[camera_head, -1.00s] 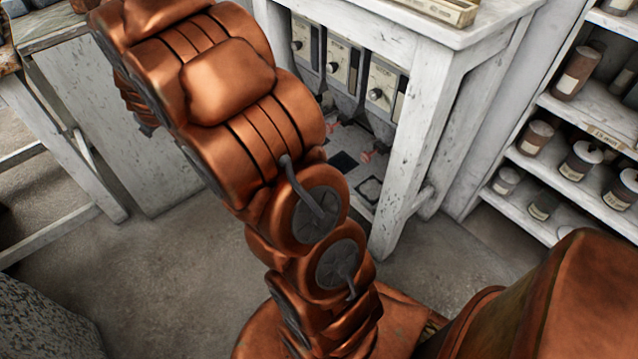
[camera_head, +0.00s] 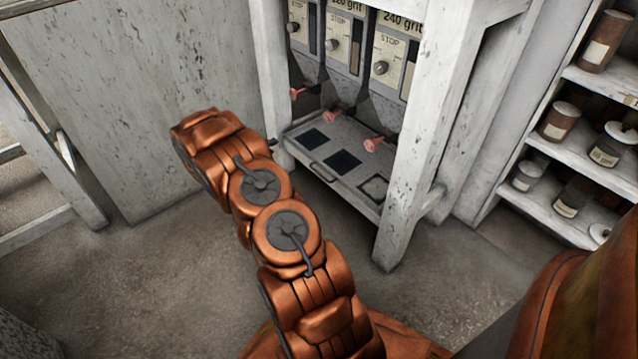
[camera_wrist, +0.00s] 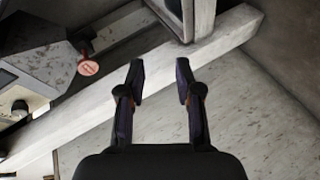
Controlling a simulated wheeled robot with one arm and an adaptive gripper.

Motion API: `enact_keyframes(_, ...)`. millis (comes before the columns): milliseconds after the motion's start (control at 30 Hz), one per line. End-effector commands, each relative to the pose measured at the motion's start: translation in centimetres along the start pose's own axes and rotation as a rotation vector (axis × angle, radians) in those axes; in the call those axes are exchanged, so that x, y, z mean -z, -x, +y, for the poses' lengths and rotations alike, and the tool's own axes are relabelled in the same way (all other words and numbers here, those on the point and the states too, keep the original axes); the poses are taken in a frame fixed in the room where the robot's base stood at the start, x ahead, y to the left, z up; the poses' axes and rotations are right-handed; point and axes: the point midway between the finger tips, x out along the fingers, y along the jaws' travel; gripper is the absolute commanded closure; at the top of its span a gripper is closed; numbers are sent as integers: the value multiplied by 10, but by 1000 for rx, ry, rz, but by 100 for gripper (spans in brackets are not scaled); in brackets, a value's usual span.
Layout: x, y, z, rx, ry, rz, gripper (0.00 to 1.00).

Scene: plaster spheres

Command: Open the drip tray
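The drip tray (camera_head: 362,164) is a low grey-white tray under the dispensers, between the legs of the white bench. Dark square patches show on its top and a curved handle (camera_head: 322,173) sits on its front edge. It appears pushed in, with its front about level with the legs. My gripper (camera_wrist: 160,78) shows in the wrist view with two dark fingers apart and nothing between them. In the head view the arm's end is left of the tray, near the bench's left leg, and the gripper is mostly hidden behind the arm. I cannot tell its distance from the handle.
Grit dispensers (camera_head: 388,58) with reddish-tipped valves (camera_head: 374,145) hang above the tray. The bench's right leg (camera_head: 412,165) stands at the tray's right end. A white panel (camera_head: 160,90) stands at left and jar shelves (camera_head: 590,85) at right. Floor (camera_head: 150,265) in front is clear.

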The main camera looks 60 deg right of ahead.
Motion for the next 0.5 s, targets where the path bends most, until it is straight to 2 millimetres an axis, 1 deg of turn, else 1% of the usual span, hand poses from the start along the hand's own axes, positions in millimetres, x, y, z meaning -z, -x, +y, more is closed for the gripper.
enact_keyframes(33,-29,-18,-22,-38,36,-52,66)
enact_keyframes(100,-57,-32,-32,-87,78,-116,66)
enact_keyframes(200,-94,-45,-46,-142,139,-201,66)
enact_keyframes(300,-121,-52,-54,-179,185,-267,66)
enact_keyframes(333,-128,-53,-56,-187,197,-281,66)
enact_keyframes(400,-139,-55,-58,-201,215,-309,66)
enact_keyframes(500,-145,-57,-58,-212,228,-327,66)
